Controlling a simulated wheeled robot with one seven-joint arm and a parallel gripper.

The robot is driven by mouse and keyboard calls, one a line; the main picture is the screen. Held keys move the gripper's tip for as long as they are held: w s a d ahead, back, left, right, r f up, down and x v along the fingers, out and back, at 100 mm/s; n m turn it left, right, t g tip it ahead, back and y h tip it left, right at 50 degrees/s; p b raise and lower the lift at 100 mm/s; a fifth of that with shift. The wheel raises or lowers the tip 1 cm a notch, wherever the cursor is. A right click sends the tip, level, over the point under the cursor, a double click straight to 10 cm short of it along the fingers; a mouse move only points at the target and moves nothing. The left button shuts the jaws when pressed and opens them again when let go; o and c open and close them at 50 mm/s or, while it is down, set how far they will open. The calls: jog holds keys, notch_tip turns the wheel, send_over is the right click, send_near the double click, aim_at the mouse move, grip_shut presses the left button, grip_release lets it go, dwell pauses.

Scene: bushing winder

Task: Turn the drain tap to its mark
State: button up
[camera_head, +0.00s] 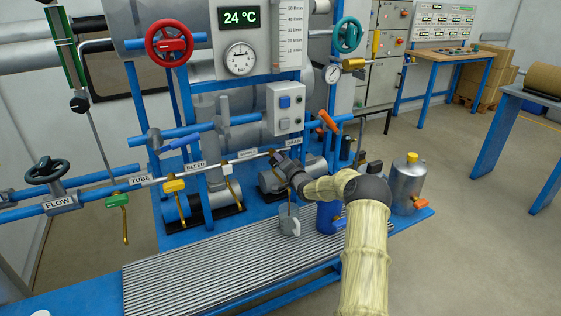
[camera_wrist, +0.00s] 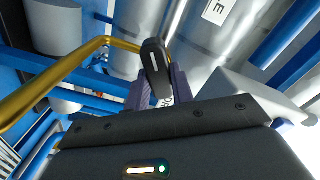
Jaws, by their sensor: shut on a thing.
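The DRAIN label (camera_head: 293,141) sits on the thin pipe at the middle of the rig in the head view. My gripper (camera_head: 277,160) is at the pipe just below and left of that label and hides most of the tap there. In the wrist view, my gripper (camera_wrist: 160,92) has its purple fingers on either side of a black tap handle (camera_wrist: 153,58) with a pale line on it. The gripper is shut on this handle. A curved brass spout (camera_wrist: 60,75) runs beside it to the left. I cannot make out the tap's mark.
A yellow-handled tap (camera_head: 174,186) and a green-handled tap (camera_head: 118,200) hang further left on the pipe. A grey jug (camera_head: 289,222) stands on the ribbed grating (camera_head: 200,270) below my gripper. An orange lever (camera_head: 328,121) and a grey switch box (camera_head: 286,108) are close above.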

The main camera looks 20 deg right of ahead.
jog(key=m, duration=0.4)
jog(key=m+b, duration=0.1)
jog(key=m, duration=0.1)
jog(key=shift+d+f+m, duration=0.1)
jog(key=shift+f+m, duration=0.15)
jog(key=shift+m, duration=0.05)
dwell(0.3)
jog(key=o, duration=1)
jog(key=shift+s, duration=0.1)
jog(key=s, duration=1.7)
jog(key=shift+s+d+b, duration=0.15)
jog(key=shift+d+b, duration=0.1)
jog(key=shift+b, duration=0.1)
